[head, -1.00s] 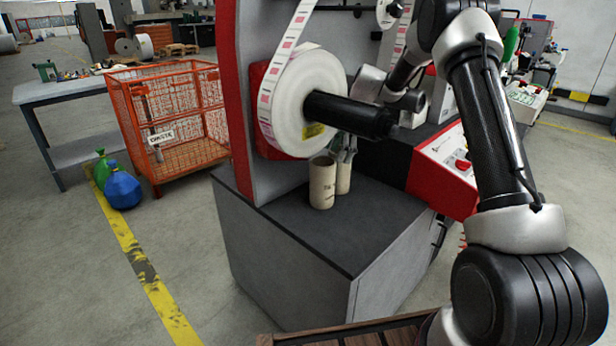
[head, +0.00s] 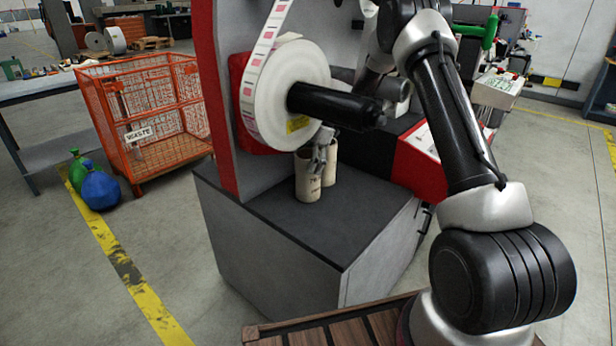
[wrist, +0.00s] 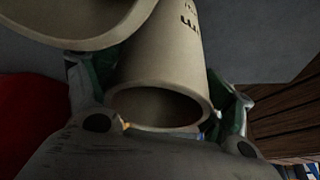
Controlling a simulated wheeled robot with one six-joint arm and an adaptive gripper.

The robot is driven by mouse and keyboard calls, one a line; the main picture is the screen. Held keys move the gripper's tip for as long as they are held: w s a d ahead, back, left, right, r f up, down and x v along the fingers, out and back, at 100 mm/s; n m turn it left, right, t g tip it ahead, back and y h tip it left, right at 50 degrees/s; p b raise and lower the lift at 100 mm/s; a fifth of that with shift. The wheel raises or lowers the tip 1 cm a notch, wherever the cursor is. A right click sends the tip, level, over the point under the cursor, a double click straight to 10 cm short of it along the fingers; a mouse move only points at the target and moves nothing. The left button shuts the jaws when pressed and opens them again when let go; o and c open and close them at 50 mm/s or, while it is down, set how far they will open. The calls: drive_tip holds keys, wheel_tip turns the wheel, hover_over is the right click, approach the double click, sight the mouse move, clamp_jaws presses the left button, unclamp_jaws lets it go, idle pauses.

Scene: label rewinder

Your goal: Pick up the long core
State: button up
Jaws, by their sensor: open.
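Two beige cardboard cores stand close together on the dark top of the machine's cabinet. The front core (head: 307,180) is upright in the head view; the rear core (head: 329,172) is partly hidden behind it. My gripper (head: 321,152) is at their upper ends, below the black spindle. In the wrist view a core with dark lettering (wrist: 165,60) lies between the two spread fingers of my gripper (wrist: 160,95), its open end toward my palm. The other core (wrist: 85,22) is at the upper left, outside the fingers. I cannot tell which core is longer.
A white label roll (head: 292,92) on the black spindle (head: 335,105) hangs above the cores. The red control panel (head: 425,165) is at the right. An orange mesh cage (head: 150,120) stands on the left. The cabinet's front top (head: 310,230) is clear.

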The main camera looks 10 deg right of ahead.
drive_tip(key=c, duration=1.1)
drive_tip(key=shift+r, duration=0.1)
